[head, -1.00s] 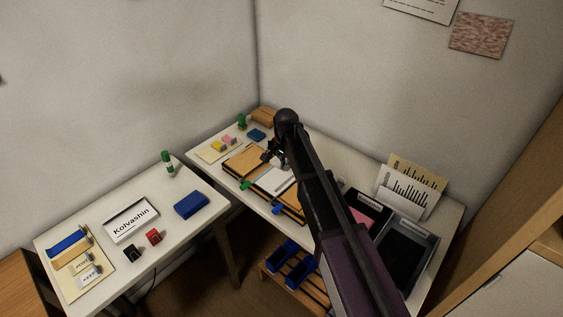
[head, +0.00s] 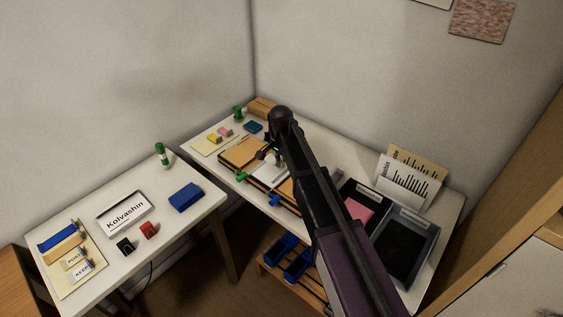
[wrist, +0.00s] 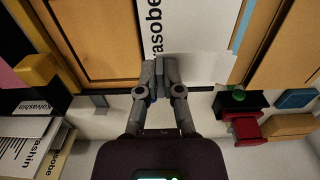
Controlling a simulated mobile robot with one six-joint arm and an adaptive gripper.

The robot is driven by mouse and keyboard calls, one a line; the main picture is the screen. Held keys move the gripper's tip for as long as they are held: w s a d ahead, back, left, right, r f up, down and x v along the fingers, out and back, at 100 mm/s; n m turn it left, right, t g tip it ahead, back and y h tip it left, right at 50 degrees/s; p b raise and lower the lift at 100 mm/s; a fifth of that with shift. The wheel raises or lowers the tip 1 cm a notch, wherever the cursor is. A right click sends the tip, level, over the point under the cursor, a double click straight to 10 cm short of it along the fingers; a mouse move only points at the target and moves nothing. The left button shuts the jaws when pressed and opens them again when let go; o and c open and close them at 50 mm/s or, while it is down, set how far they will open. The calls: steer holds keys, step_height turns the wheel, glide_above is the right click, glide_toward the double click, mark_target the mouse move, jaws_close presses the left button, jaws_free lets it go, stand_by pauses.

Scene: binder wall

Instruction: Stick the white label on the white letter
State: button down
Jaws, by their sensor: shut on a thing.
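The white letter (wrist: 180,22) lies flat between tan boards and bears large black print, partly readable as "asobe". It also shows in the head view (head: 270,174). My gripper (wrist: 160,62) is shut on the white label (wrist: 208,68), a plain pale piece sticking out to the right of the fingers in the wrist view. The label overlaps the letter's near end in that view; I cannot tell whether it touches. In the head view my gripper (head: 268,153) is at the letter's far end, and the label cannot be made out there.
Tan boards (head: 243,151) flank the letter, with green and blue clips at the front edge. A black tray (head: 405,248) and upright printed cards (head: 400,190) stand to the right. A red stamp-like object (wrist: 246,128) is near the gripper. The left table holds a Kolvashin sign (head: 124,212).

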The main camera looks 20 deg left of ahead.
mark_target(280, 175)
steer(key=shift+f+b, duration=1.55)
steer(key=shift+f, duration=0.3)
steer(key=shift+f, duration=0.25)
steer(key=c, duration=0.7)
jaws_free()
steer(key=shift+r, duration=0.15)
